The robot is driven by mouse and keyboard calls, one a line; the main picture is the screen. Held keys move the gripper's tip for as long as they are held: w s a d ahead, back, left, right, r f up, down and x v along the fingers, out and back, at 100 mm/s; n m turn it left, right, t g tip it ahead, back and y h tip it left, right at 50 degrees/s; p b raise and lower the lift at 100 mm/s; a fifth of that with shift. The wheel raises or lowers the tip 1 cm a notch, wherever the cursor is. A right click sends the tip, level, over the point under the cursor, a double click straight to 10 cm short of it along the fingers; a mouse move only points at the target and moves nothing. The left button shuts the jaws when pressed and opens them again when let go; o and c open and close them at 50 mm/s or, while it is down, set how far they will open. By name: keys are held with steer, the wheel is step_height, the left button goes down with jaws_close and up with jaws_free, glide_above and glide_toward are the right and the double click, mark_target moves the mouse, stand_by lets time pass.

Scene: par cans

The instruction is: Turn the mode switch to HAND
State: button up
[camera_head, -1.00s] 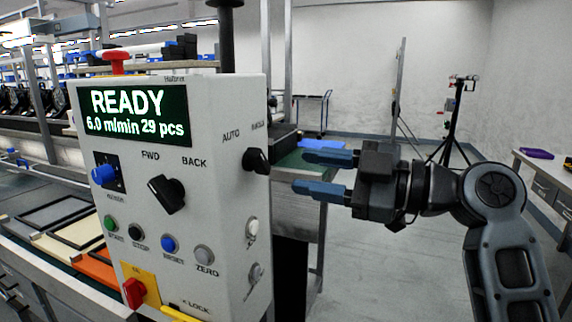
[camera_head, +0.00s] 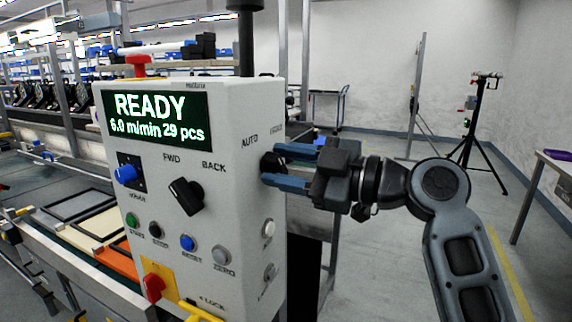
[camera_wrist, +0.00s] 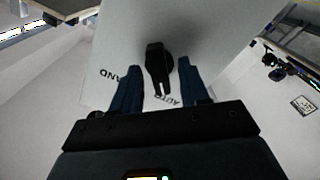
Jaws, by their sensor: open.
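The mode switch (camera_head: 268,163) is a black knob on the right side face of the white control box (camera_head: 235,105), below the AUTO and HAND lettering. In the wrist view the knob (camera_wrist: 157,62) stands between my two blue fingers, with a gap on each side. Its narrow end points down in that picture, leaning toward AUTO (camera_wrist: 172,99) on the right; HAND is on the left, partly covered by a finger. My gripper (camera_head: 273,167) is open, its fingertips at the box's side face, one above and one below the knob.
The front face has a READY display (camera_head: 157,117), a FWD/BACK knob (camera_head: 187,196), a blue knob (camera_head: 126,174), several push buttons and a red switch (camera_head: 153,287). Lower on the side face are a white button (camera_head: 268,228) and a key switch (camera_head: 270,272).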

steer(key=shift+c, duration=0.4)
jaws_close()
